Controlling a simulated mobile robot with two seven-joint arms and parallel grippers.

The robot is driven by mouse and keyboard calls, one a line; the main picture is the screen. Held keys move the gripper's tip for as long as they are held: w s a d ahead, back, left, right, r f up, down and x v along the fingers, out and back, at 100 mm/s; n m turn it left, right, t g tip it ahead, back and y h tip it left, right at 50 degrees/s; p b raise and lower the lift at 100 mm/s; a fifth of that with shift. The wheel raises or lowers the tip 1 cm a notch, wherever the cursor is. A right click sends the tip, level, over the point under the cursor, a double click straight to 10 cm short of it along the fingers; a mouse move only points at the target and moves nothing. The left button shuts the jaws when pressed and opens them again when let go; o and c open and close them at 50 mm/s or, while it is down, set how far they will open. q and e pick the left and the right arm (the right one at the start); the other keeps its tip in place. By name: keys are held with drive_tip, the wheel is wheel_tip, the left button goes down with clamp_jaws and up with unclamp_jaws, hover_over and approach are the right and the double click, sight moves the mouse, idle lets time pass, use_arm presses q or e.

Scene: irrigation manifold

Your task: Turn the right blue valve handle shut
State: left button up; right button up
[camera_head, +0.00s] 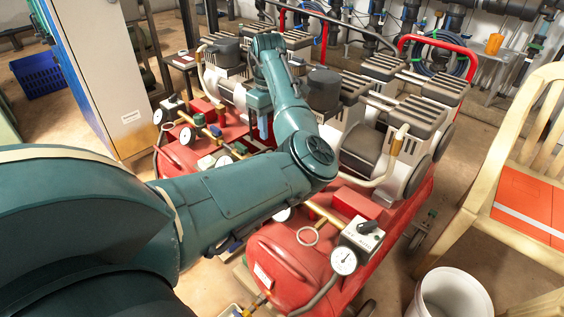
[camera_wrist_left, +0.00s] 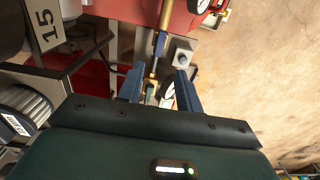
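In the wrist view a blue valve handle (camera_wrist_left: 160,44) sits on a brass pipe, just beyond the fingertips and roughly in line with the gap between them. My left gripper (camera_wrist_left: 159,82) is open, with blue fingers on either side of the brass fitting. I cannot tell whether it touches anything. In the head view my left gripper (camera_head: 263,128) points down over the red compressors, partly hidden by my own arm. A blue handle (camera_head: 215,130) shows on the left compressor's brass pipe. My right gripper is out of view.
Pressure gauges (camera_head: 343,261) and hoses crowd the red tanks (camera_head: 290,265). A white bucket (camera_head: 451,294) and a wooden chair (camera_head: 535,150) stand at the right. A cabinet (camera_head: 100,75) and a blue crate (camera_head: 37,74) are at the left.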

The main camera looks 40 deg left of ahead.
use_arm(q)
wheel_tip(320, 180, down, 11)
drive_tip(key=b, duration=0.3)
drive_tip(key=shift+s+f+b, duration=0.1)
drive_tip(key=shift+f+b, duration=0.05)
drive_tip(key=shift+b, duration=0.2)
drive_tip(key=shift+f, duration=0.5)
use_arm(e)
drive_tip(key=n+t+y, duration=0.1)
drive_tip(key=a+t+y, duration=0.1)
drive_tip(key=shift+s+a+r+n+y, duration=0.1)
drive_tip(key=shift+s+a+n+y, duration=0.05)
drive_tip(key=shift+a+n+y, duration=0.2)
use_arm(q)
drive_tip(key=shift+c, duration=0.3)
clamp_jaws()
